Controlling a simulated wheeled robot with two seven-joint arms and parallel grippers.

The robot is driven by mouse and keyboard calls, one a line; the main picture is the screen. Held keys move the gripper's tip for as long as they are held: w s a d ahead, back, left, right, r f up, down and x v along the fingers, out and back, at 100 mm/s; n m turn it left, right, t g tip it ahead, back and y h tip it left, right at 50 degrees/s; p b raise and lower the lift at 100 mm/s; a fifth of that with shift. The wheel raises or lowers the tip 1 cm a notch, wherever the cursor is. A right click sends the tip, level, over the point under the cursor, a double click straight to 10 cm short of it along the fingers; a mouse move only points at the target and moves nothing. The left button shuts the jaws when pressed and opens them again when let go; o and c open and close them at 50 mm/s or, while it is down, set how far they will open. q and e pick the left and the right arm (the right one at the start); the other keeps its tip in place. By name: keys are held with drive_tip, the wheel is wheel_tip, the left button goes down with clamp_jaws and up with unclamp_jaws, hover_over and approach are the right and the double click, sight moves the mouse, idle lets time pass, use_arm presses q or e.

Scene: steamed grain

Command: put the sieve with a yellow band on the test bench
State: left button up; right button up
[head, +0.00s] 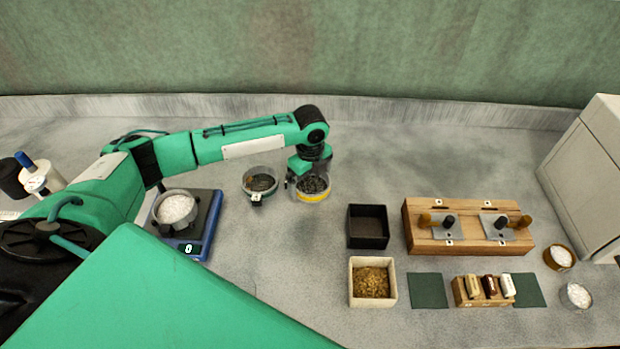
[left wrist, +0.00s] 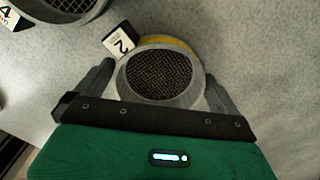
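The sieve with a yellow band (head: 313,196) stands on the grey worktop near the middle of the head view. In the left wrist view the sieve (left wrist: 160,75) shows its dark mesh and grey rim, with a "2" tag at its upper left. My left gripper (head: 310,178) is lowered over it. Its fingers (left wrist: 160,85) stand on either side of the rim, spread wide; contact with the rim is not clear. A wooden stand with metal plates and knobs (head: 469,243), perhaps the test bench, is at right. My right gripper is out of view.
A second sieve with a green band (head: 260,183) stands just left. A blue scale (head: 205,222) bears a bowl of white grain (head: 176,207). A black box (head: 368,227) and a box of brown grain (head: 372,282) lie between sieve and stand. The worktop behind is clear.

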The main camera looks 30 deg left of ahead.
sight(310, 186)
use_arm(q)
wheel_tip(310, 186, up, 12)
drive_tip(key=b, duration=0.2)
drive_tip(key=shift+r, duration=0.15)
idle(0.5)
